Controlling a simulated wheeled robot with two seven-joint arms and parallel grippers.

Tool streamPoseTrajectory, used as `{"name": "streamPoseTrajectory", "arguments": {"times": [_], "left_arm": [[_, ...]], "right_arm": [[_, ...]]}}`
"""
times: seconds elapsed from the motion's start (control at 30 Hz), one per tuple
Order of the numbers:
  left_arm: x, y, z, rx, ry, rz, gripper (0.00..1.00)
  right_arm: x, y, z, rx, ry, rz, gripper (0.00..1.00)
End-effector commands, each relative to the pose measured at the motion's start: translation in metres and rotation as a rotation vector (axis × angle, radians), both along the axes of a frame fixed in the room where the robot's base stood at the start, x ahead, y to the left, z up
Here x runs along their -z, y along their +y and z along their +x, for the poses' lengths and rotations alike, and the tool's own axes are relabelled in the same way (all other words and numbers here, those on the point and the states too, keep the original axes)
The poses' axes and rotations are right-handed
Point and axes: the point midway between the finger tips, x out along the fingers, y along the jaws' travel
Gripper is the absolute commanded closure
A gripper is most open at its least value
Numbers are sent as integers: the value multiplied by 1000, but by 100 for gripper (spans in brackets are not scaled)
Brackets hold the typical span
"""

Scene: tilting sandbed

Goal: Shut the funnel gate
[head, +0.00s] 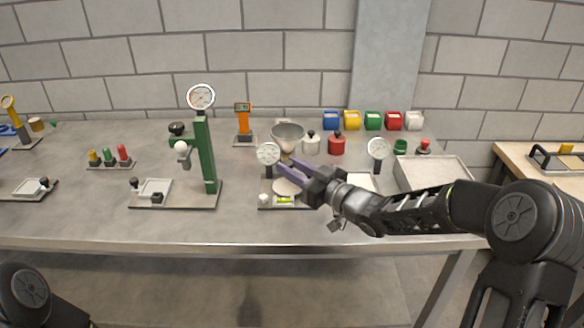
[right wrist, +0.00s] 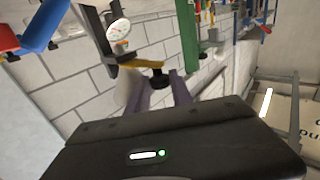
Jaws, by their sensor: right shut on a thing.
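The grey funnel (head: 287,133) stands at the back of the sandbed station, right of the table's middle. My right gripper (head: 283,160) is just below it, its purple fingers pointing left and away from me. In the right wrist view, a small black knob (right wrist: 158,80) shows between the fingertips of my right gripper (right wrist: 160,88), which is shut on it. It appears to be the gate's knob. The gate plate itself is hidden at the fingers, so I cannot tell its position. My left gripper is out of view.
A round dial (head: 268,153) stands close left of the fingers, with a second dial (head: 378,148) to the right. A white pot (head: 310,144) and a red pot (head: 337,144) are behind. A green post (head: 206,155) stands left. A shallow tray (head: 459,165) lies right.

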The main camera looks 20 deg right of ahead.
Motion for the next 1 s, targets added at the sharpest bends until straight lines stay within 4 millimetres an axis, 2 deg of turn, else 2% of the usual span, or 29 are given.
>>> {"name": "streamPoseTrajectory", "arguments": {"times": [0.03, 0.27, 1.0], "left_arm": [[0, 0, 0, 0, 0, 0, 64], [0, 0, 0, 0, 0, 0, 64], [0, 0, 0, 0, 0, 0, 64]], "right_arm": [[0, 0, 0, 0, 0, 0, 82], [0, 0, 0, 0, 0, 0, 100], [0, 0, 0, 1, 0, 0, 100]]}}
